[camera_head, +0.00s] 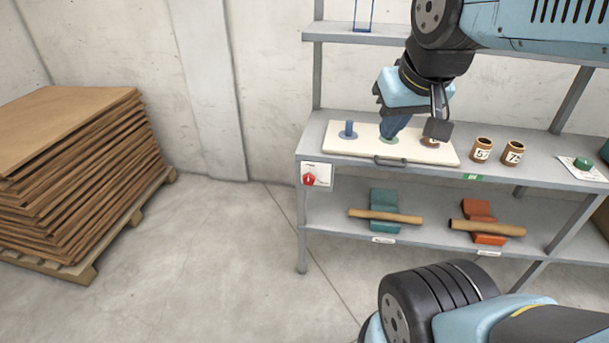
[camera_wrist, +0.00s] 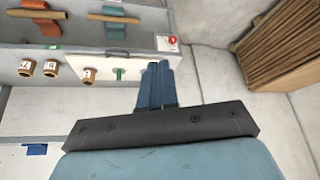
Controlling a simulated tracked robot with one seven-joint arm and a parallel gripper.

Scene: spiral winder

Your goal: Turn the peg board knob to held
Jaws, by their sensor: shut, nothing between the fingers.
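The red knob (camera_head: 308,180) sits on a small white plate at the front left corner of the shelf, below the left end of the white peg board (camera_head: 345,145). In the wrist view the knob (camera_wrist: 173,39) shows beyond and slightly right of my fingertips. I cannot read which setting it points to. My gripper (camera_head: 390,134) is shut and empty, its blue fingers pointing down over the middle of the peg board. In the wrist view my gripper (camera_wrist: 158,66) is apart from the knob. The fingers hide part of the board.
The board has a blue peg (camera_head: 349,130), a green base and a brown tube (camera_head: 430,142). Two brown tubes (camera_head: 481,149) (camera_head: 512,152) stand to its right. A black handle (camera_head: 390,162) juts from the board's front. Rolls rest on the lower shelf.

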